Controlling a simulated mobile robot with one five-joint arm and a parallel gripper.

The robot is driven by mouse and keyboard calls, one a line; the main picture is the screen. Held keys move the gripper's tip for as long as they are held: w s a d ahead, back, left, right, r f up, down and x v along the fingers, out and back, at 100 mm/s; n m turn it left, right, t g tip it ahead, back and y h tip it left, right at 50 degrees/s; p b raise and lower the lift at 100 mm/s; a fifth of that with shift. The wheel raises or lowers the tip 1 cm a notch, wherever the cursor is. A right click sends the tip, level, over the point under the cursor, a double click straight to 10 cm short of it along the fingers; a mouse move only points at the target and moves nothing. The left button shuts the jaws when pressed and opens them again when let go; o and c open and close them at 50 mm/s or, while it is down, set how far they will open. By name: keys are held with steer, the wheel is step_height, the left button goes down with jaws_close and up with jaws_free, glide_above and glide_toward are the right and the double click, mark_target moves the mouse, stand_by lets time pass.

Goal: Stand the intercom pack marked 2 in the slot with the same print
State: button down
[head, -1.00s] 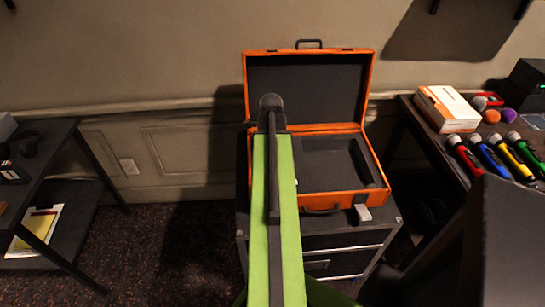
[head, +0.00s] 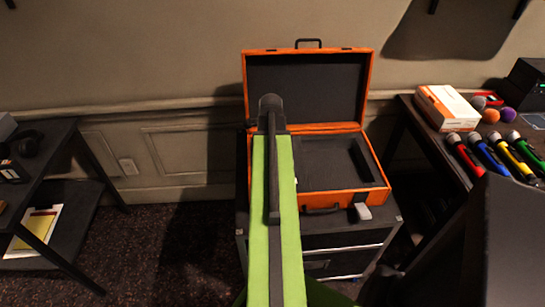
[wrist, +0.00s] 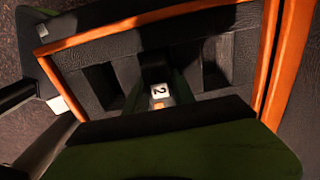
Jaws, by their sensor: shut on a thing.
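The intercom pack (wrist: 159,90) shows in the wrist view as a small white label printed 2, with a tan patch just below it. My gripper (wrist: 158,98) is shut on it, with dark green fingers on both sides. The pack is over the middle of the open orange case (wrist: 140,20), whose dark foam has slots left and right of it. I cannot tell whether the pack is inside a slot or above one. No slot print is readable. In the head view the case (head: 333,196) stands open; my arm covers its left part and hides the gripper and pack.
The case stands on a dark cabinet (head: 340,240). A small light-grey block (head: 361,211) is at the case's front right. On the right table are a white-orange box (head: 448,107) and several coloured microphones (head: 490,155). A shelf (head: 62,225) stands at left, with floor between.

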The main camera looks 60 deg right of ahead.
steer(key=shift+s+a+f, duration=0.2)
steer(key=shift+a+f, duration=0.05)
steer(key=shift+f, duration=0.1)
steer(key=c, duration=1.2)
jaws_free()
steer(key=shift+o, duration=1.2)
steer(key=shift+r+p, duration=0.4)
step_height(320, 180, up, 17)
steer(key=p, duration=1.7)
steer(key=shift+r, duration=0.15)
steer(key=shift+d, duration=0.1)
